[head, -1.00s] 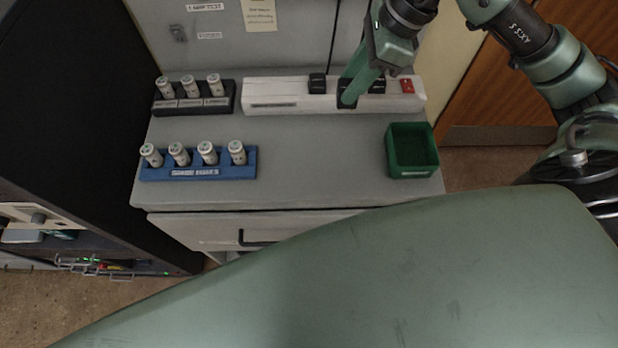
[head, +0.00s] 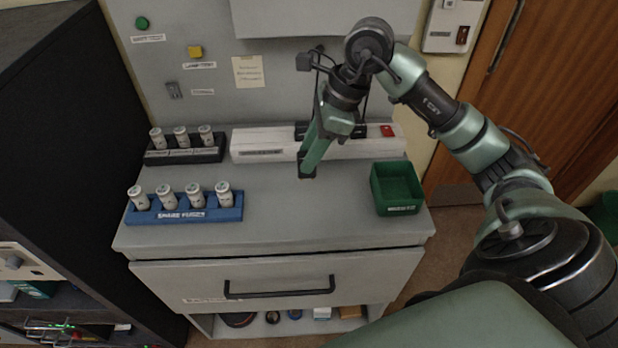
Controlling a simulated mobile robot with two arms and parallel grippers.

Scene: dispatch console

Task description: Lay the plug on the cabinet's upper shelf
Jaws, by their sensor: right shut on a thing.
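My right gripper (head: 309,160) hangs over the console top, shut on a small black plug (head: 307,170). The plug is in front of the white power strip (head: 268,147) and appears clear of it. The gripper and arm hide part of the strip. Other black plugs (head: 302,131) show on the strip, beside its red switch (head: 387,131). I cannot tell for sure which unit is the task's cabinet; its upper shelf is not clearly seen. A tall black cabinet (head: 60,130) stands at left. My left gripper is out of view.
A blue rack (head: 185,214) of several white fuses, a black rack (head: 185,155) of three, and a green bin (head: 397,188) stand on the grey top (head: 280,215). Below are a drawer (head: 280,275) and an open shelf with small items. A white box (head: 300,20) is overhead.

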